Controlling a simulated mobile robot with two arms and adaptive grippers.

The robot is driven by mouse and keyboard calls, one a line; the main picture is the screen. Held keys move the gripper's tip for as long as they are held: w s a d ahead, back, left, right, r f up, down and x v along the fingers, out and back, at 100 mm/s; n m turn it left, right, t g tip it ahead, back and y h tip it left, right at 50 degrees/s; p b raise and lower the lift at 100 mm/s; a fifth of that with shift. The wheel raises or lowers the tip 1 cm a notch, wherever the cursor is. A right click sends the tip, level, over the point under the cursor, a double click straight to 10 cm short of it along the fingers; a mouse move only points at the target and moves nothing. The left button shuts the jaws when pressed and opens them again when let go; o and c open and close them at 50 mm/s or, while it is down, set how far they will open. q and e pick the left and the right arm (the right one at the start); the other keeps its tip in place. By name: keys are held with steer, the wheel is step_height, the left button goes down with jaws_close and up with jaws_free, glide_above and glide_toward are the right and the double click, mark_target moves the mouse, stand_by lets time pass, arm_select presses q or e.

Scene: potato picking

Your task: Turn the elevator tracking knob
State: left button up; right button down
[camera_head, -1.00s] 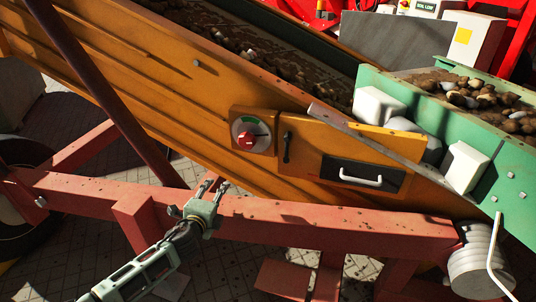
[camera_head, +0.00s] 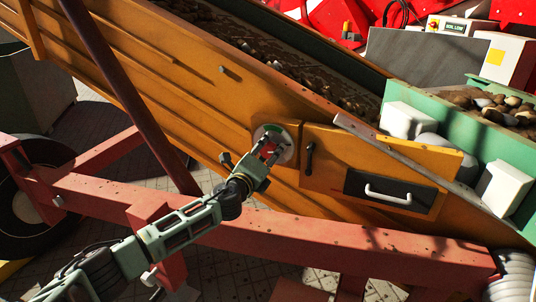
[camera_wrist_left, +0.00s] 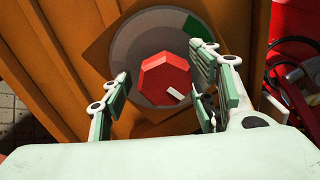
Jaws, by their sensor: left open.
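The elevator tracking knob is red with a white mark and sits on a round grey dial (camera_wrist_left: 127,50) with a green sector. In the left wrist view the knob (camera_wrist_left: 165,80) lies between and just beyond the open fingers of my left gripper (camera_wrist_left: 165,95). The white mark points to the lower right there. In the head view my left gripper (camera_head: 268,152) is in front of the dial (camera_head: 290,143) and covers much of the knob. I cannot tell whether the fingers touch the knob. My right gripper is not in view.
The dial is on the sloping orange elevator side (camera_head: 215,110). To its right are a black latch (camera_head: 309,158) and a drawer with a white handle (camera_head: 388,195). A red frame beam (camera_head: 330,236) runs below. A green hopper (camera_head: 455,130) with potatoes is at right.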

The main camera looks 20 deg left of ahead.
arm_select(q)
steer(key=shift+w, duration=0.3)
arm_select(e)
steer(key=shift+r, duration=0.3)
arm_select(q)
steer(key=shift+c, duration=0.2)
steer(key=c, duration=1)
steer(key=shift+d+f+n, duration=0.1)
steer(key=shift+n, duration=0.2)
